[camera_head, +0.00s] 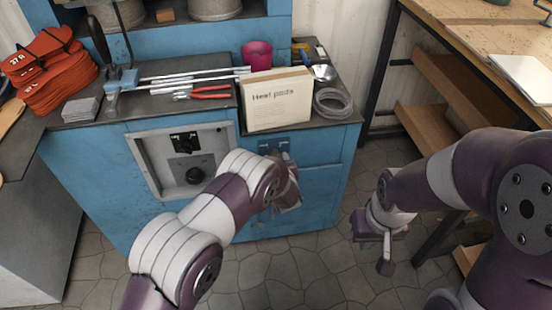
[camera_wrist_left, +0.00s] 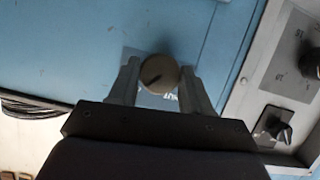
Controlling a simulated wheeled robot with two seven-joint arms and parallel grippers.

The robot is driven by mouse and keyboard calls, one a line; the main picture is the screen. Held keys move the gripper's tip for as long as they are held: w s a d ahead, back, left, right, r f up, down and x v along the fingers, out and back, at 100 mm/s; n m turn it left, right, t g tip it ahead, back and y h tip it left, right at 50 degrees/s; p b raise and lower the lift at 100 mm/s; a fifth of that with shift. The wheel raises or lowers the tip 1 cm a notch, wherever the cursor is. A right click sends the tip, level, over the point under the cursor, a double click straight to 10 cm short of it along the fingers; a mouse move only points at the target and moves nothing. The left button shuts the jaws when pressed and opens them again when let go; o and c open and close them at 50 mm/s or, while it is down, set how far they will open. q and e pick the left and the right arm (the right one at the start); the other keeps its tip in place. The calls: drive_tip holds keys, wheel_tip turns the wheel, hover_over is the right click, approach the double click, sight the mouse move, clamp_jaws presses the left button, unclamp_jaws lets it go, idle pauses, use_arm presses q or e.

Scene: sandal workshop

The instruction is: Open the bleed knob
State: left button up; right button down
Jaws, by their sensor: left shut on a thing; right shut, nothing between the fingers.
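My right gripper (camera_head: 385,256) is shut and empty, hanging over the floor to the right of the cabinet.
A grey panel (camera_head: 148,158) with black dials is left of my left gripper. On the cabinet top stand a "Heel pads" box (camera_head: 278,100), a pink cup (camera_head: 257,55), red pliers (camera_head: 210,92) and a coil (camera_head: 333,102). A wooden bench (camera_head: 480,30) stands right. Floor between is clear.

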use_arm(q)
drive_tip(key=shift+m+y, duration=0.3)
drive_tip(key=shift+m, duration=0.2)
drive_tip(key=o, duration=1)
drive_tip(key=p+v, duration=0.3)
drive_tip(key=v, duration=0.9)
drive_tip(key=shift+s+r, duration=0.15)
drive_tip(key=shift+s, duration=0.15)
